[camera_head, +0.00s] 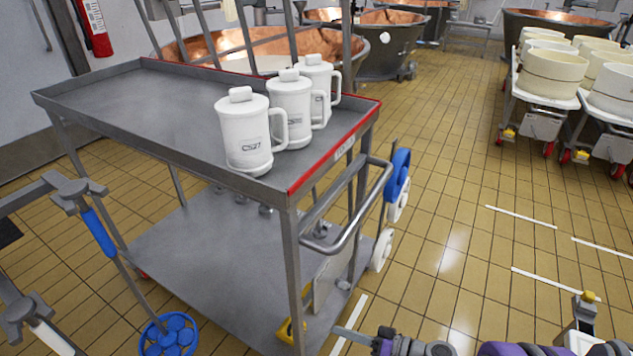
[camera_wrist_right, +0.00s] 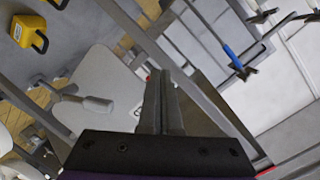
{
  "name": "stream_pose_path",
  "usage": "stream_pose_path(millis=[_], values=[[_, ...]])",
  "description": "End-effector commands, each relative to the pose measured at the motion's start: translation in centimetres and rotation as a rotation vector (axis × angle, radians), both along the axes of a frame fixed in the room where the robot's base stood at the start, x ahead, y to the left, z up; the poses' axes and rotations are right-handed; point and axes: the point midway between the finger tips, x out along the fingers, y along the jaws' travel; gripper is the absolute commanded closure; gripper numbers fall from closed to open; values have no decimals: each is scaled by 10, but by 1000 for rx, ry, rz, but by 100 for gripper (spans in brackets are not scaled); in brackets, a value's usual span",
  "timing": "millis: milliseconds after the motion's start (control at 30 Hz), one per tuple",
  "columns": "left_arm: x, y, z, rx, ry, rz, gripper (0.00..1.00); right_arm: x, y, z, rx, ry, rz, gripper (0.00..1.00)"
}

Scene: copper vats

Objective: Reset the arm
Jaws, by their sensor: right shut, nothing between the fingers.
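My right arm comes in low along the bottom right of the head view. My right gripper (camera_head: 342,331) is at the bottom edge, close to the lower front corner of the steel cart (camera_head: 228,262). In the right wrist view its two fingers (camera_wrist_right: 161,90) lie together, shut with nothing between them. I cannot tell whether the fingertips touch the cart. My left gripper is not in view.
Three white lidded jugs (camera_head: 247,132) stand on the cart's upper shelf (camera_head: 130,95). A curved handle (camera_head: 352,225) juts from its right end. Copper vats (camera_head: 270,45) stand behind. Trolleys with cream tubs (camera_head: 553,75) stand at right. Tiled floor (camera_head: 450,215) between is clear.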

Motion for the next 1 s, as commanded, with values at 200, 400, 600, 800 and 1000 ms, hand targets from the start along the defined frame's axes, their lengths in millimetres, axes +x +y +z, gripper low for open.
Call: stream_pose_path(millis=[200,400,600,800,1000], values=[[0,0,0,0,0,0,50,-24,6,12,-189,160,-5,100],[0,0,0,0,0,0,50,-66,-5,22,-426,309,-55,100],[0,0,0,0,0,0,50,-115,-32,31,-666,401,-144,100],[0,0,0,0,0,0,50,-159,-67,40,-869,429,-248,100],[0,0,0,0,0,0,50,-188,-95,47,-1009,413,-333,100]])
